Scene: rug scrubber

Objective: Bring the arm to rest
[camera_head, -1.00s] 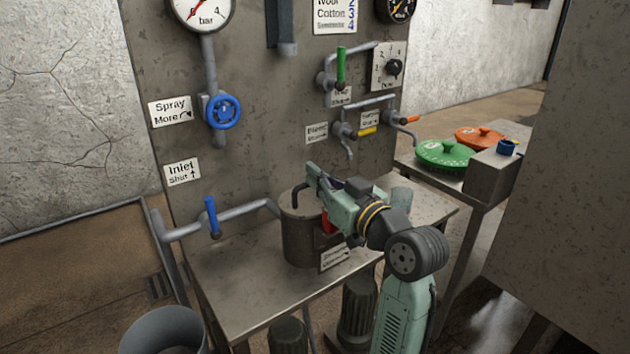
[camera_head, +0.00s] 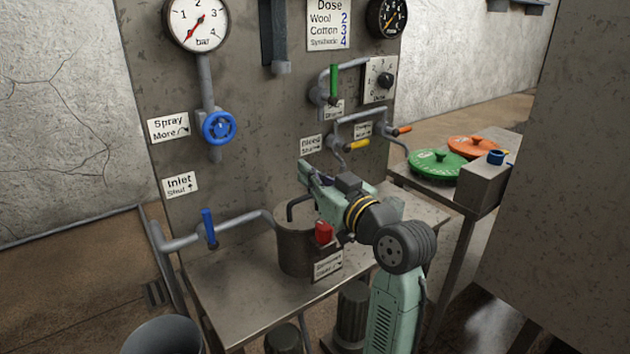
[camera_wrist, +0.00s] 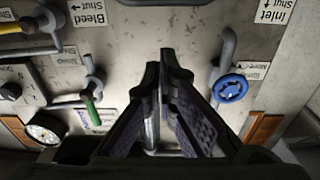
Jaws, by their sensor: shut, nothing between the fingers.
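My arm reaches in from the lower right in the head view, its elbow low and its wrist over the metal table. My gripper (camera_head: 305,174) points away to the upper left, above the grey metal pot, in front of the upright panel. In the wrist view my gripper (camera_wrist: 163,62) shows two dark fingers with their tips together and nothing between them. The fingers look clear of the panel, though the exact gap is hard to tell. No object is held.
The pot (camera_head: 293,248) with a red knob (camera_head: 323,232) stands close below my wrist. The panel carries a blue wheel (camera_head: 219,127), a blue inlet lever (camera_head: 208,226) and a green lever (camera_head: 334,83). A side table holds a green lid (camera_head: 433,165) and an orange lid (camera_head: 472,147).

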